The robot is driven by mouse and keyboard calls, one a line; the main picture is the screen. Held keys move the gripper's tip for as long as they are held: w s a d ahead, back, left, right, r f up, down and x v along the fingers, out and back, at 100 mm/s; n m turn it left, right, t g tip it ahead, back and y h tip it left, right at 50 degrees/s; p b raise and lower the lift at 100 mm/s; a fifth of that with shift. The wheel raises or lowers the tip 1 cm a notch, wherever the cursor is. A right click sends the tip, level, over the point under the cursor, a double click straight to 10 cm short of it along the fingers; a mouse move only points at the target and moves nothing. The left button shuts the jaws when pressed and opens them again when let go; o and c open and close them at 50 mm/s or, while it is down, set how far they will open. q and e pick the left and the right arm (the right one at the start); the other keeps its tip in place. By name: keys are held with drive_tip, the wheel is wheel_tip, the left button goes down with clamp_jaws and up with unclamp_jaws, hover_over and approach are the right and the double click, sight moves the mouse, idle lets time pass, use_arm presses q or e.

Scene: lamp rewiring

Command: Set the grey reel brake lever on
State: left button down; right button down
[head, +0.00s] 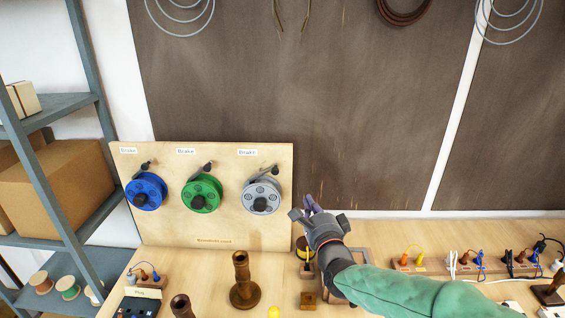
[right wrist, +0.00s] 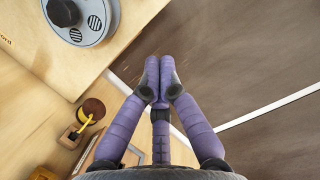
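The grey reel (head: 262,196) is on the right of an upright wooden board (head: 225,229). Its small dark brake lever (head: 268,170) sits just above it, under a "Brake" label; its setting is too small to tell. Part of the grey reel also shows at the upper left of the right wrist view (right wrist: 97,24), where the lever is out of frame. My right gripper (head: 310,204) is to the right of the board and apart from the reel. In the right wrist view its purple fingers (right wrist: 159,68) are brought together with nothing between them. My left gripper is not in view.
A blue reel (head: 146,192) and a green reel (head: 201,194) with similar levers share the board. A brown turned stand (head: 244,283) and a spool (head: 305,254) stand on the bench in front. Cords and a peg rail (head: 460,264) lie to the right; shelves (head: 55,150) stand left.

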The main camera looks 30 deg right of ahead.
drive_tip(key=w+r+p, duration=0.1)
drive_tip(key=w+r, duration=0.1)
drive_tip(key=w, duration=0.9)
drive_tip(key=shift+w, duration=0.2)
drive_tip(key=shift+a, duration=0.1)
drive_tip(key=b, duration=0.1)
drive_tip(key=a+r+b, duration=0.1)
drive_tip(key=shift+w+r+b, duration=0.2)
drive_tip(key=shift+w+b, duration=0.1)
drive_tip(key=shift+b, duration=0.1)
